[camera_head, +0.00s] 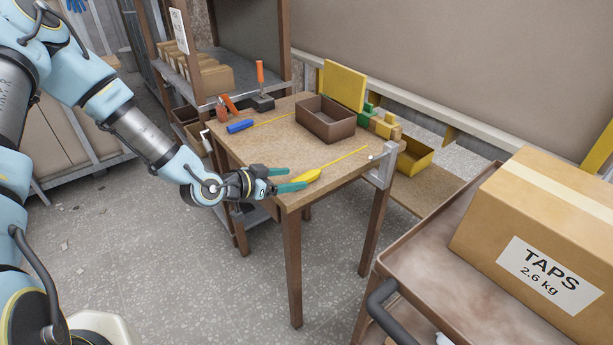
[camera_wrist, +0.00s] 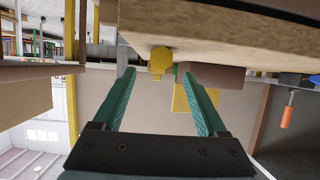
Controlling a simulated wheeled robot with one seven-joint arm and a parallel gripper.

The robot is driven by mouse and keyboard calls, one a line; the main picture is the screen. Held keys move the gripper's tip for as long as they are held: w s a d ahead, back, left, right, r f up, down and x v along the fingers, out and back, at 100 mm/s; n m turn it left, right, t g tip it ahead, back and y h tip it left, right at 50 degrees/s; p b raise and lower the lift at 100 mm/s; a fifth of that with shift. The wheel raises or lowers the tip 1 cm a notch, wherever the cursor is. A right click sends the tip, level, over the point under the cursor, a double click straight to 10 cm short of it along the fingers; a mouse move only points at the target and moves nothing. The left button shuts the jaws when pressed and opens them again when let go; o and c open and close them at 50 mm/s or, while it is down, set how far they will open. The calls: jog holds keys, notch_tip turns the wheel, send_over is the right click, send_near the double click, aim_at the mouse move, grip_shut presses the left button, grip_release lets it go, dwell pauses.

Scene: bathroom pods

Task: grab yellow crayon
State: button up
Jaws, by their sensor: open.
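The yellow crayon (camera_head: 308,176) lies at the near edge of the wooden table. Its thick end points toward me and a thin yellow length runs right across the top. My gripper (camera_head: 296,179) is open at that edge, its two green fingers by the thick end. In the wrist view the thick yellow end (camera_wrist: 160,60) shows between the fingertips of my gripper (camera_wrist: 160,74), which are apart with nothing clamped. Whether the fingers touch the crayon I cannot tell.
The wooden table (camera_head: 262,150) carries a brown open box (camera_head: 327,121), a blue-handled tool (camera_head: 240,126), orange-handled tools and several blocks. A yellow panel (camera_head: 344,86) stands behind the box. A cart with a cardboard box (camera_head: 545,235) is at right. Shelves stand at back left.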

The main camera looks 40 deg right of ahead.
aim_at(304, 175)
jog(key=p+x, duration=0.2)
jog(key=x, duration=0.1)
jog(key=p+x, duration=0.1)
jog(key=x, duration=0.1)
jog(key=shift+d+r, duration=0.2)
jog(key=shift+d, duration=0.1)
jog(key=shift+d+f, duration=0.25)
jog(key=shift+d, duration=0.05)
grip_shut()
